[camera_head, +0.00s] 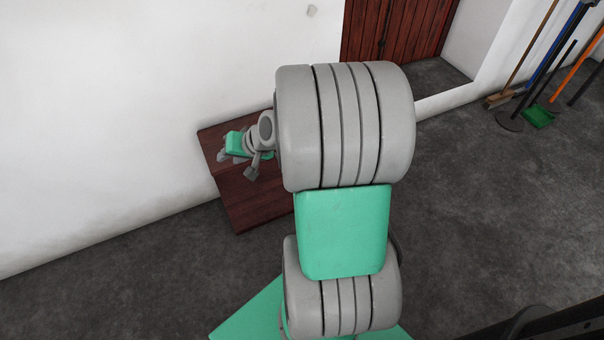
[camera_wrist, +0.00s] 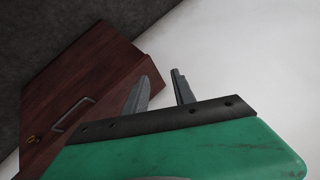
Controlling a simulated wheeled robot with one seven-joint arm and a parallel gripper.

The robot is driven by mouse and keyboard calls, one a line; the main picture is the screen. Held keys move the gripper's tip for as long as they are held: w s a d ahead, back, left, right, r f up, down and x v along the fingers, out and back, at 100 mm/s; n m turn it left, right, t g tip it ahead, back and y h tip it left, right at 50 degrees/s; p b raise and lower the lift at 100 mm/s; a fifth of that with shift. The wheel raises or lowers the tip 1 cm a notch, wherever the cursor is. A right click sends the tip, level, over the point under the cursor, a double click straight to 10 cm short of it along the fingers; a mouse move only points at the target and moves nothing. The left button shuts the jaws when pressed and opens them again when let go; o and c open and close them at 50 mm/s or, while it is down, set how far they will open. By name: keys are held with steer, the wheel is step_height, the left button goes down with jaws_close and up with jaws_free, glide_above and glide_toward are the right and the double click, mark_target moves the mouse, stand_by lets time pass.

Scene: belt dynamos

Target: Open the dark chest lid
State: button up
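The dark chest (camera_head: 262,203) is a red-brown wooden box standing on the floor against the white wall. Its lid looks closed. In the wrist view the chest (camera_wrist: 60,85) fills the left side, with a metal handle (camera_wrist: 74,113) and a small brass-coloured fitting (camera_wrist: 33,139) on one face. My gripper (camera_head: 224,155) is over the chest's top, near the wall side, partly hidden by my arm. In the wrist view its two grey fingers (camera_wrist: 162,78) are apart with nothing between them. I cannot tell whether a finger touches the chest.
The white wall (camera_head: 120,100) is close behind the chest. A dark red wooden door (camera_head: 395,28) is at the top. Brooms and a green dustpan (camera_head: 538,117) lean at the upper right. The grey floor (camera_head: 480,200) is clear to the right.

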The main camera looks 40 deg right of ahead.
steer(key=w+d+f+m+t+h+b, duration=0.15)
steer(key=d+f+m+t+b, duration=0.25)
steer(key=d+f+m+b, duration=0.65)
steer(key=s+d+f+m+t+h+b, duration=0.1)
steer(key=s+d+f+m+h+b, duration=0.15)
steer(key=d+f, duration=0.35)
steer(key=s+d+f+m+t+h+b, duration=0.1)
steer(key=s+d+f+m+t+h, duration=0.2)
steer(key=d, duration=0.5)
steer(key=shift+n+g, duration=0.6)
steer(key=shift+n, duration=0.1)
steer(key=b+x, duration=0.1)
steer(key=x, duration=0.6)
steer(key=shift+w+d+f, duration=0.15)
steer(key=shift+f, duration=0.1)
jaws_close()
